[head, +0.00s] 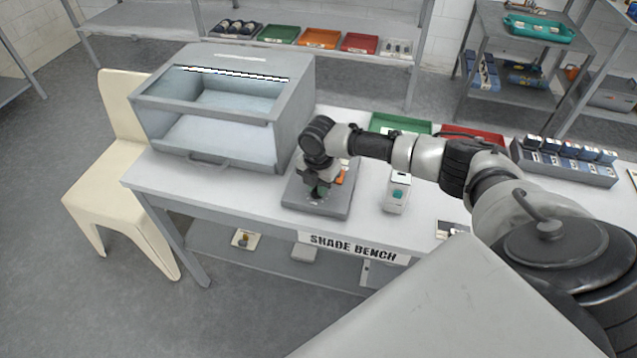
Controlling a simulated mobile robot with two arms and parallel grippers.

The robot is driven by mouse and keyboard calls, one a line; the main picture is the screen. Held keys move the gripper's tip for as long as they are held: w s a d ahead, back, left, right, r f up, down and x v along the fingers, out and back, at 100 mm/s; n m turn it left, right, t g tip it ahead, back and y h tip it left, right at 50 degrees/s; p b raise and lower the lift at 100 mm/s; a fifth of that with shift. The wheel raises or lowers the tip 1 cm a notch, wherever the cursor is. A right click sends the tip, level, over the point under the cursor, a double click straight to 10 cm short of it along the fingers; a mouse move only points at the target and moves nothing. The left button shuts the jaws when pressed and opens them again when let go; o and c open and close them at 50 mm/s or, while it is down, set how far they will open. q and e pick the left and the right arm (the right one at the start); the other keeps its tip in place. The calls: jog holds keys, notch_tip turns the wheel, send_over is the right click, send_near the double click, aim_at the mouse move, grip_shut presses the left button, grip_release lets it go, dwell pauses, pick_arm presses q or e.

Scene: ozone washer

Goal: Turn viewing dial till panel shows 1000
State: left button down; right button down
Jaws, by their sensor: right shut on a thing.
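My right arm reaches in from the right, and its gripper (320,190) points down over a dark grey panel (334,207) on the bench. The gripper is shut on what seems to be the viewing dial, which the fingers and wrist mostly hide. An orange patch shows just right of the fingers. No number can be read on the panel from here. My left gripper is out of view.
A grey viewing box (212,151) with an open front stands left of the panel on the shade bench (245,195). A small white device (396,193) with a teal part stands to the right. Green (385,122) and red (462,131) trays lie behind my arm. A cream chair (110,205) is at left.

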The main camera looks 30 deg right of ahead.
jog(key=shift+r+m+p, duration=0.15)
jog(key=shift+m+p, duration=0.5)
jog(key=shift+m, duration=0.15)
jog(key=c, duration=1.1)
grip_release()
notch_tip(320, 180, up, 11)
jog(key=shift+f+b, duration=0.2)
jog(key=shift+b, duration=0.4)
